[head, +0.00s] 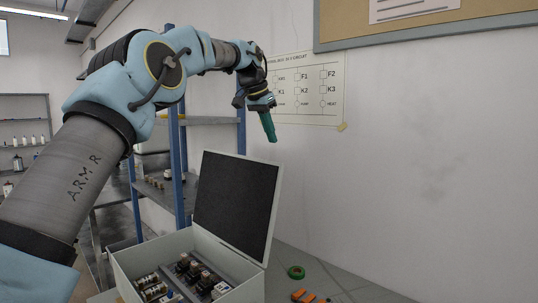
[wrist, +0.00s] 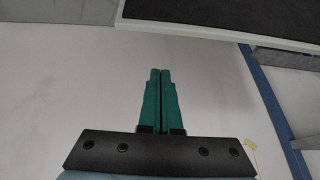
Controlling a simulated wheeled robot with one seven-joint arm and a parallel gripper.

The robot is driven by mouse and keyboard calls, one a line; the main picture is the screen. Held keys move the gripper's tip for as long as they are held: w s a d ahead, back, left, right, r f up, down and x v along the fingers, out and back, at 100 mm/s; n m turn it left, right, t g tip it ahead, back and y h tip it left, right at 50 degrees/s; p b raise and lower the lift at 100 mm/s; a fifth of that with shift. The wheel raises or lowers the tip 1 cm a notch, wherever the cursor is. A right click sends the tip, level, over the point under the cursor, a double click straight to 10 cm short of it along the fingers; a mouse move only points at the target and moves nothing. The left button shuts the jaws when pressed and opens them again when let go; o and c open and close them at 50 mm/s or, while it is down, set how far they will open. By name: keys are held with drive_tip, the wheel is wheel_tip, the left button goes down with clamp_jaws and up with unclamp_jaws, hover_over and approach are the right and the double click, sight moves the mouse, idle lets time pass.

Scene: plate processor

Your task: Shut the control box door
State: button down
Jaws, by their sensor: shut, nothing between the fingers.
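The control box (head: 185,255) is a pale grey box at the bottom of the head view, with fuses and other electrical parts inside. Its door (head: 236,205) stands open, raised and leaning slightly back, with a dark inner face and a light rim. The door's edge also shows at the top right of the wrist view (wrist: 225,32). My gripper (head: 272,138) has green fingers and hangs above the door's top right corner, near the wall and apart from the door. In the wrist view its fingers (wrist: 160,75) are together and empty.
A blue-posted shelf (head: 176,165) stands behind the box on the left. A green tape roll (head: 296,272) and orange pieces (head: 308,296) lie on the table right of the box. A circuit chart (head: 305,90) hangs on the wall behind my gripper.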

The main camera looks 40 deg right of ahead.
wheel_tip(320, 180, down, 6)
drive_tip(key=p, duration=0.3)
drive_tip(key=shift+a, duration=0.3)
drive_tip(key=shift+a+f, duration=0.1)
idle(0.3)
